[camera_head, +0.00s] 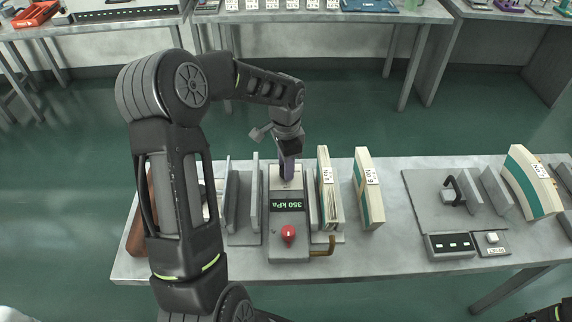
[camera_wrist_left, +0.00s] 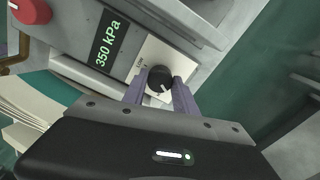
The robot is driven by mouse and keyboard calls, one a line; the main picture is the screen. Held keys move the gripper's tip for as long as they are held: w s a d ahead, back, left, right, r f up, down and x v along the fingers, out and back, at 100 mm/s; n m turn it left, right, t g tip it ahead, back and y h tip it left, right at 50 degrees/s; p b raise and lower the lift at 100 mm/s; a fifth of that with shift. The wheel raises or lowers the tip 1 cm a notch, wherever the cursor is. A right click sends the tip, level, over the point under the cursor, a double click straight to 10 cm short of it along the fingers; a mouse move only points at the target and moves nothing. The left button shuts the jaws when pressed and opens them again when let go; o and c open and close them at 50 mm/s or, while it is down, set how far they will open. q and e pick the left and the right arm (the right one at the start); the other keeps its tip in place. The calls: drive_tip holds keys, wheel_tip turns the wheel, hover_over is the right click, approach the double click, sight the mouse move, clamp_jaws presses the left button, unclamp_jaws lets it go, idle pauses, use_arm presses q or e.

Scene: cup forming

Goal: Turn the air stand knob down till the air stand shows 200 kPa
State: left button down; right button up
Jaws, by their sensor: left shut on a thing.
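The air stand (camera_head: 289,235) is a grey box on the table with a green display (camera_head: 287,205) that reads 350 kPa. The same reading shows on the display in the left wrist view (camera_wrist_left: 108,45). The black knob (camera_wrist_left: 160,80) sits on a pale plate beside the display, with a white pointer mark on it. My left gripper (camera_head: 287,172) is over the far end of the stand. In the left wrist view its purple fingers (camera_wrist_left: 160,92) are shut on the knob from both sides. In the head view the knob is hidden by the gripper. My right gripper is not in view.
A grey fixture (camera_head: 430,205) is farther right.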

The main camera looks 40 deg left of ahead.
use_arm(q)
drive_tip(key=shift+n+b, duration=0.3)
drive_tip(key=shift+n, duration=0.1)
drive_tip(key=n+b, duration=0.1)
drive_tip(key=n, duration=0.2)
drive_tip(key=shift+b, duration=0.4)
drive_tip(key=n+b, duration=0.1)
drive_tip(key=n, duration=0.3)
drive_tip(key=shift+n+b, duration=0.35)
drive_tip(key=shift+n, duration=0.05)
drive_tip(key=n, duration=0.4)
drive_tip(key=shift+n+b, duration=0.3)
drive_tip(key=shift+b, duration=0.1)
drive_tip(key=n, duration=0.4)
drive_tip(key=shift+n, duration=0.4)
drive_tip(key=c, duration=1)
unclamp_jaws()
drive_tip(key=shift+o, duration=0.2)
